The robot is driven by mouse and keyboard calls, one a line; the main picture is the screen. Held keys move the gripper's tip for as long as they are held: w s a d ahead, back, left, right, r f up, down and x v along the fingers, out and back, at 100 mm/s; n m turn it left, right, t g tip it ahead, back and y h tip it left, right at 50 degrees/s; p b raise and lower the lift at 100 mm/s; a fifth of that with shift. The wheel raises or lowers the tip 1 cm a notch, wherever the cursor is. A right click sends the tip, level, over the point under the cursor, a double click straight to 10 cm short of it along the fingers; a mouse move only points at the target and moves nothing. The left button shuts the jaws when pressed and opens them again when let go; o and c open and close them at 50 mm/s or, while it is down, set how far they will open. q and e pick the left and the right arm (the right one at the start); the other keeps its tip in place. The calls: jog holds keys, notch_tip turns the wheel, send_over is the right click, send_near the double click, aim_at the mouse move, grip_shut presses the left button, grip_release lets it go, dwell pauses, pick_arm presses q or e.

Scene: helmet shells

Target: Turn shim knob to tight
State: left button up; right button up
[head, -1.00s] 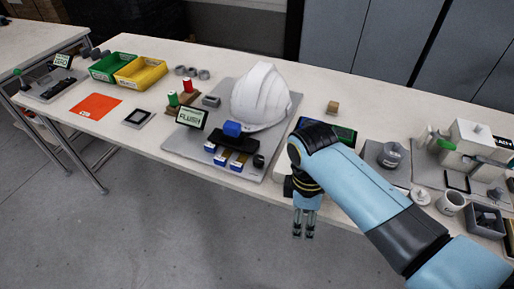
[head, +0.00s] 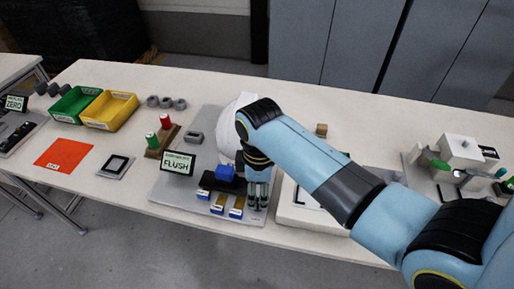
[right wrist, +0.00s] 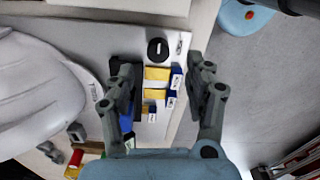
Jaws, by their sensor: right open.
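The shim knob (right wrist: 158,50) is a round black dial with a pale line across it. In the right wrist view it lies between and slightly beyond my fingertips. My right gripper (head: 258,202) is open and empty, pointing down above the front right part of the grey fixture plate (head: 262,218); it also shows in the right wrist view (right wrist: 160,66). In the head view the gripper hides the knob. Contact with the knob cannot be told. My left gripper is out of view.
Blue-and-yellow blocks (right wrist: 156,74) sit beside the knob. A white helmet shell (head: 226,135) stands behind, partly hidden by my arm. A blue block on a black bar (head: 212,184) and a sign reading FLUSH (head: 178,162) stand left of the gripper.

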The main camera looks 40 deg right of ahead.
aim_at(258, 203)
jog(key=f, duration=0.3)
jog(key=shift+w+f, duration=0.2)
jog(key=shift+f, duration=0.1)
notch_tip(258, 203, down, 2)
jog(key=shift+f+b, duration=0.15)
jog(key=shift+b, duration=0.15)
jog(key=c, duration=0.6)
grip_shut()
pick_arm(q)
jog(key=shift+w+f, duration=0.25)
